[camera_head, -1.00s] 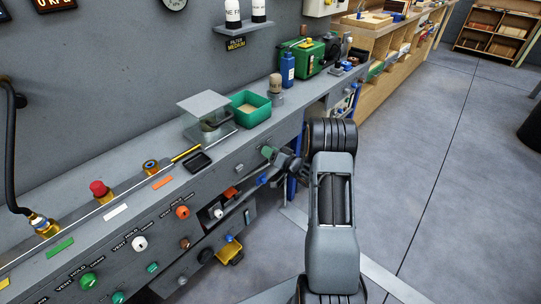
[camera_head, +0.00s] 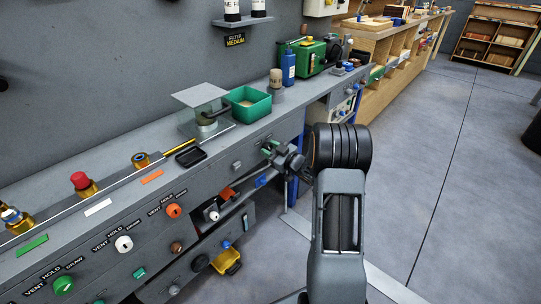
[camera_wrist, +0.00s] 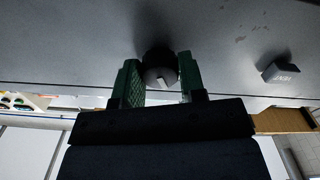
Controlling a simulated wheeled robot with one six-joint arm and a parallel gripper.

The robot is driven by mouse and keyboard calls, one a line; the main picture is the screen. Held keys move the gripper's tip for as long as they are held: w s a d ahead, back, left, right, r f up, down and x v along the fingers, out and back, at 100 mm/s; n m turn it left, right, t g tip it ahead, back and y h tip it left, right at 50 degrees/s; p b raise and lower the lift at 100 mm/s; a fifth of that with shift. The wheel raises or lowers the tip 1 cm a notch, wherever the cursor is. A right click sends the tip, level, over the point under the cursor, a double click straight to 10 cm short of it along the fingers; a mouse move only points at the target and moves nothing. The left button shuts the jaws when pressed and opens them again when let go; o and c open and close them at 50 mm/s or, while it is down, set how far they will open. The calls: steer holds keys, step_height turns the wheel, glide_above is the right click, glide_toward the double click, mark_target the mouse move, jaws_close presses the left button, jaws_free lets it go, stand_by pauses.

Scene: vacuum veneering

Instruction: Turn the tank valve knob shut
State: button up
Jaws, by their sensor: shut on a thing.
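A round dark knob (camera_wrist: 160,66) with a pale pointer mark sits on the grey bench front in the wrist view. My gripper (camera_wrist: 157,72) has its green fingers on either side of the knob and is shut on it. In the head view my gripper (camera_head: 270,149) is at the bench's front panel, toward the bench's far end, and it hides the knob there. I cannot read the knob's setting.
A small labelled grey block (camera_wrist: 283,70) sticks out beside the knob. Orange (camera_head: 173,211), white (camera_head: 124,244) and green (camera_head: 64,285) knobs line the nearer panel. A green bin (camera_head: 246,108) stands on the bench above. Open floor lies to the right.

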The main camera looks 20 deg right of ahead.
steer(key=shift+n+b, duration=1.3)
steer(key=shift+n, duration=0.3)
steer(key=o, duration=0.9)
steer(key=p+v, duration=0.3)
steer(key=v, duration=1)
steer(key=shift+s+d, duration=0.2)
steer(key=shift+s, duration=0.2)
